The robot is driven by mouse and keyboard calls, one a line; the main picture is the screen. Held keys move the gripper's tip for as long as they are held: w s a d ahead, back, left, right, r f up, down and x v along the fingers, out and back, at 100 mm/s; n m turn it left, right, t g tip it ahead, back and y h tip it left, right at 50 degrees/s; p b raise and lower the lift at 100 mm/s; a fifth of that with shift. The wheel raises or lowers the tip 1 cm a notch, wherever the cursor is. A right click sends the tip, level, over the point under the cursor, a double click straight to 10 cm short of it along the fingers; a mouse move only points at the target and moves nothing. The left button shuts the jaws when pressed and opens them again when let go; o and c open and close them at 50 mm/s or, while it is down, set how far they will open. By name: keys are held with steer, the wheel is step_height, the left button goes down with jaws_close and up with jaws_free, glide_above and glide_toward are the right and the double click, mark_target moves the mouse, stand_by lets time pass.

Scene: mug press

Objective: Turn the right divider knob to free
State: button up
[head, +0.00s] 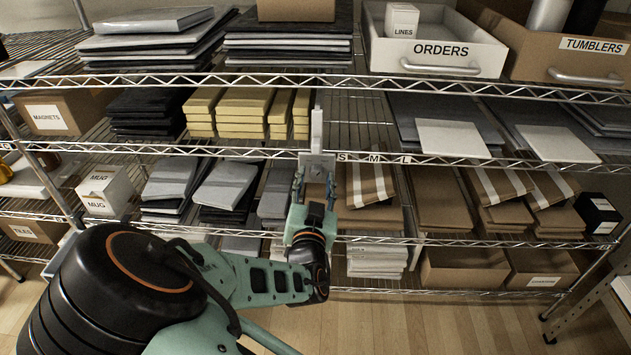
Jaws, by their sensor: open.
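A pale upright divider (317,128) stands at the front edge of the middle shelf, near the picture's centre. A light grey plate (317,159) sits below it on the shelf rail, with a small dark spot on its face. The knob's shape and setting are too small to make out. My gripper (314,181) is just below and in front of the plate, pointing up at it. Its two fingers are apart, one on each side of the plate's lower part, with nothing seen held between them. Whether they touch anything cannot be told. No second divider knob is clear.
Wire shelves hold yellow boxes (241,107), brown mailers (370,183) and grey packs (224,184) close around my gripper. Letters S, M, L mark the rail to its right. An ORDERS drawer (435,46) is above. Bare floor (440,316) lies below.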

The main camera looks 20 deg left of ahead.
steer(key=shift+c, duration=0.3)
jaws_close()
steer(key=n+p, duration=0.1)
steer(key=n, duration=0.1)
steer(key=shift+d+r+n, duration=0.1)
steer(key=shift+n, duration=0.3)
steer(key=n+p, duration=0.2)
steer(key=n, duration=0.2)
steer(key=n+p, duration=0.1)
steer(key=n, duration=0.3)
steer(key=shift+w, duration=0.1)
steer(key=shift+d+n+p, duration=0.1)
steer(key=shift+n+p, duration=0.45)
steer(key=shift+n, duration=0.95)
